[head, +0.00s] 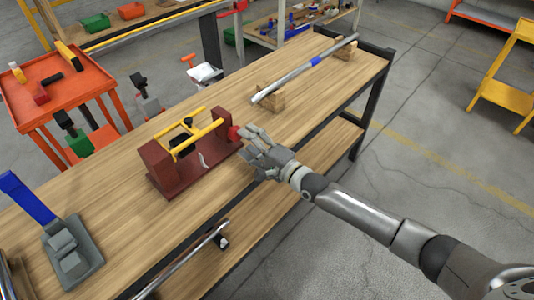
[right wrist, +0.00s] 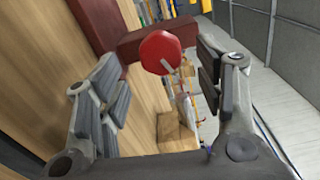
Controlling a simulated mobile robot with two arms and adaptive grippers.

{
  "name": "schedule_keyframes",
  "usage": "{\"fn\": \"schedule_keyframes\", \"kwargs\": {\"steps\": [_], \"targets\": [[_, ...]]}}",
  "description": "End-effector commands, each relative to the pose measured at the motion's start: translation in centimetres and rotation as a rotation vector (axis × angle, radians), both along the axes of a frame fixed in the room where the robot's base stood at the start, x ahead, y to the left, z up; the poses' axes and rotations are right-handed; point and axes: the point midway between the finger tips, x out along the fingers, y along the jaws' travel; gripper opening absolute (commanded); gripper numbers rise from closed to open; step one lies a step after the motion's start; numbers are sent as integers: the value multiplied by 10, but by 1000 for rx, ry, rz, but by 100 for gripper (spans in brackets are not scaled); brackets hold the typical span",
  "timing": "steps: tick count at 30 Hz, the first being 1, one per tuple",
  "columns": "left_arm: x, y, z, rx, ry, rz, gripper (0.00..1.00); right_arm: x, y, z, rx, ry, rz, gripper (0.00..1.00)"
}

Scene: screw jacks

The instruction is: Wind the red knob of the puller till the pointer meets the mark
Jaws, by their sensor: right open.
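The puller (head: 163,172) stands on the wooden bench, a dark red frame with yellow bars (head: 190,138) across its top. Its red knob (head: 233,132) is at the right end, partly hidden by my right gripper (head: 246,140). In the right wrist view the round red knob (right wrist: 160,50) lies ahead, between the lines of the two open fingers (right wrist: 160,85), with clear space on both sides. A small pale piece shows on the puller's front side; I cannot tell whether it is the pointer. I cannot make out the mark. My left gripper is not in view.
A silver rod with a blue band (head: 305,68) rests on wooden blocks (head: 270,98) farther along the bench. A grey device with a blue lever (head: 28,197) stands at the near left. An orange cart (head: 85,88) is behind the bench. Bare bench top lies around the puller.

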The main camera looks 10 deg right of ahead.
Motion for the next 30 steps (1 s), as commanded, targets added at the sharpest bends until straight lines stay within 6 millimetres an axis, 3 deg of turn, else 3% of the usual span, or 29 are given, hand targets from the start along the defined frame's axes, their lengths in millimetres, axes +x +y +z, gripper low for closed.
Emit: {"fn": "schedule_keyframes", "kwargs": {"steps": [6, 12, 20, 30], "targets": [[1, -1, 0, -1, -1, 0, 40, -39, -29, -2, -2, 3, -1, 62], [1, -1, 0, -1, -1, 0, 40, -64, -48, -2, -2, 3, -1, 62], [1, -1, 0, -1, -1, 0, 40, -74, -55, 0, -1, 1, -1, 62], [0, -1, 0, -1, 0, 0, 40, -80, -49, -3, -21, -13, 3, 62]]}}
